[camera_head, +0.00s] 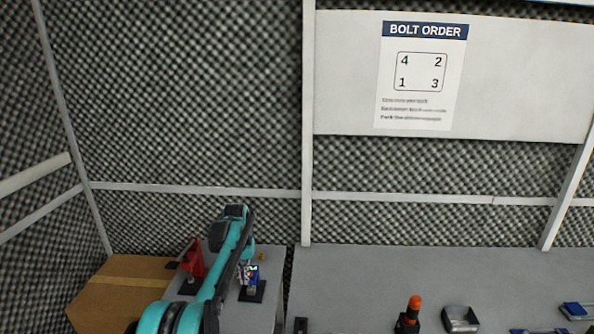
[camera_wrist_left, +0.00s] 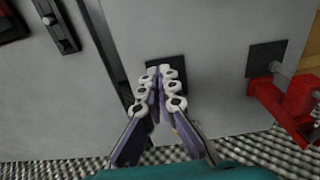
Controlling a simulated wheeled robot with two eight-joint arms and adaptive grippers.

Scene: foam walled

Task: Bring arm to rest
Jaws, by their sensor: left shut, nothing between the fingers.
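My left arm is teal and black and reaches in from the bottom left in the head view. Its gripper (camera_head: 250,272) points down over a grey surface. In the left wrist view the gripper (camera_wrist_left: 162,75) has its fingers together with nothing between them. The fingertips overlap a dark square pad (camera_wrist_left: 178,63); I cannot tell whether they touch it. My right gripper is not in view.
A red clamp-like object (camera_head: 193,258) stands left of the gripper and shows close by in the wrist view (camera_wrist_left: 290,100). A cardboard box (camera_head: 120,290) is further left. An orange-topped tool (camera_head: 413,305) and a metal tray (camera_head: 460,319) are on the right bench. A bolt order sign (camera_head: 421,75) hangs above.

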